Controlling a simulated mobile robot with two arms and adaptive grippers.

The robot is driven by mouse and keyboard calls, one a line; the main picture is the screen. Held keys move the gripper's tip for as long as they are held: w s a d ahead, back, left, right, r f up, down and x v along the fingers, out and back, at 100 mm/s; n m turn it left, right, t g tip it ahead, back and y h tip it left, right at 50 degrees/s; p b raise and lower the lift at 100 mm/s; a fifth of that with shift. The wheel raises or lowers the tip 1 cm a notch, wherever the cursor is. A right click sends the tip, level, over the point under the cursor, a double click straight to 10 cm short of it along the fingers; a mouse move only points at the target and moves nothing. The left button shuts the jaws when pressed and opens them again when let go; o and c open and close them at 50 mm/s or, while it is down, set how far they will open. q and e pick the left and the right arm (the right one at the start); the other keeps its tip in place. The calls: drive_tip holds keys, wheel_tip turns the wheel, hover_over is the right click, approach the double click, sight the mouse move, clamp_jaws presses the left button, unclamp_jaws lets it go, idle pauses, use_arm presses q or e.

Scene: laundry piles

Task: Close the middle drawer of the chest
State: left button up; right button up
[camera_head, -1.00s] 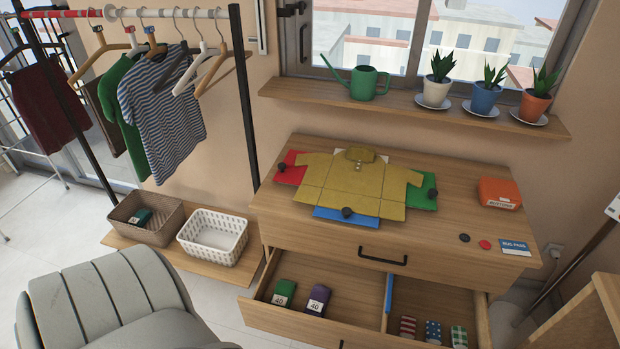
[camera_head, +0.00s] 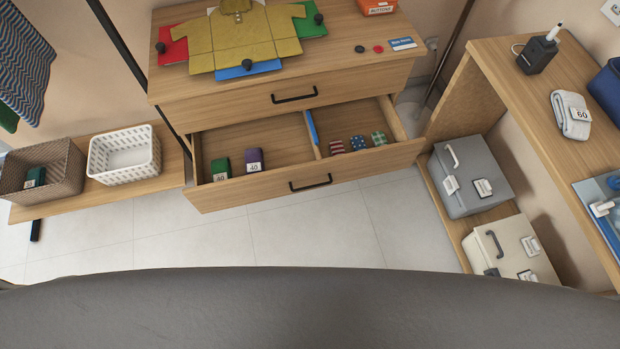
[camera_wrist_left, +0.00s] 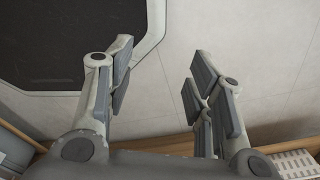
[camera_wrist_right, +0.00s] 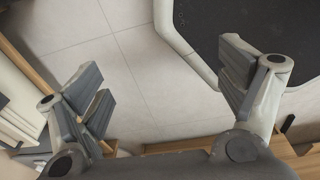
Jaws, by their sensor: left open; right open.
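The wooden chest (camera_head: 230,95) stands ahead in the head view. Its middle drawer (camera_head: 254,185) is pulled out, with a black bar handle (camera_head: 311,183) on its front. A divider with a blue strip (camera_head: 312,128) splits the drawer. A green packet (camera_head: 221,168) and a purple packet (camera_head: 254,160) lie in the left part; several small patterned packets (camera_head: 357,143) lie in the right part. The drawer above, with a black handle (camera_head: 294,95), is shut. My left gripper (camera_wrist_left: 158,75) and right gripper (camera_wrist_right: 160,75) are open and empty above the floor, away from the drawer; neither shows in the head view.
A brown basket (camera_head: 43,172) and a white basket (camera_head: 124,153) sit on a low shelf at left. At right, a desk (camera_head: 530,105) has grey (camera_head: 470,175) and cream (camera_head: 512,250) boxes below it. Tiled floor (camera_head: 300,228) before the drawer is clear.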

use_arm(q)
drive_tip(key=shift+w, duration=0.75)
drive_tip(key=shift+c, duration=0.2)
